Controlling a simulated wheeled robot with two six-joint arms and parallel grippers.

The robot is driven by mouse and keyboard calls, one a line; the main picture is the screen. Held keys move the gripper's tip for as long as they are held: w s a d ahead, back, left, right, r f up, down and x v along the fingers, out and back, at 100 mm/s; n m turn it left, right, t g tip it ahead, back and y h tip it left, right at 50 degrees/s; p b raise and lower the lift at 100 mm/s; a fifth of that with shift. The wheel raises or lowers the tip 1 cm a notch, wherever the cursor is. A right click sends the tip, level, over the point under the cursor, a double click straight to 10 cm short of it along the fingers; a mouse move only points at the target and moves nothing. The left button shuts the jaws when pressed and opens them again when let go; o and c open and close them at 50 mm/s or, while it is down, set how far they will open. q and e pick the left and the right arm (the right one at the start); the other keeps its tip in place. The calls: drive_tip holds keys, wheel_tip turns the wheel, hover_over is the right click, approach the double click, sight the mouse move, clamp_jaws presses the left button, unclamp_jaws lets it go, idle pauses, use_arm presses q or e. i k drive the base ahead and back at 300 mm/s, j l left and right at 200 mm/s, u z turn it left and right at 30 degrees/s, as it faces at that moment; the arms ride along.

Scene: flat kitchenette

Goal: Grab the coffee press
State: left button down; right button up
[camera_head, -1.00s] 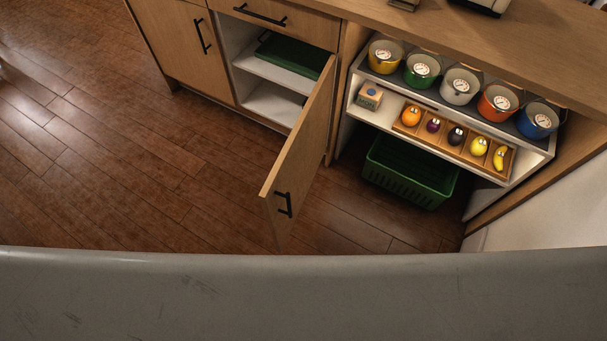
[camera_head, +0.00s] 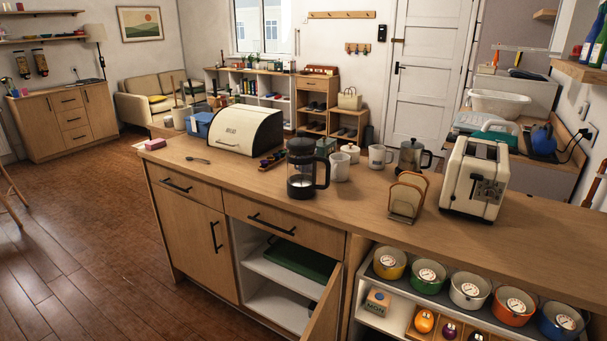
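The coffee press (camera_head: 301,170) stands upright on the wooden counter, near its front edge and about the middle of the view. It has a black lid, a clear glass body and a black handle on its right side. A metal pot with a dark handle (camera_head: 413,157) stands farther right on the counter. Neither of my grippers shows in the current view.
Around the press stand a bread box (camera_head: 247,129), white mugs (camera_head: 340,166), a toast rack (camera_head: 407,197) and a toaster (camera_head: 475,178). A spoon (camera_head: 197,160) lies at the left. Below, a cabinet door (camera_head: 325,308) hangs open. The floor (camera_head: 75,235) at left is clear.

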sight(302, 166)
drive_tip(key=i+j, duration=0.1)
drive_tip(key=j, duration=0.3)
drive_tip(key=i+j+u, duration=0.1)
drive_tip(key=j, duration=0.3)
drive_tip(key=i+j, duration=0.1)
drive_tip(key=j, duration=0.25)
drive_tip(key=i+j, duration=0.1)
drive_tip(key=j, duration=0.3)
drive_tip(key=i+j+u, duration=0.1)
drive_tip(key=j, duration=0.3)
drive_tip(key=i+j, duration=0.1)
drive_tip(key=j, duration=0.25)
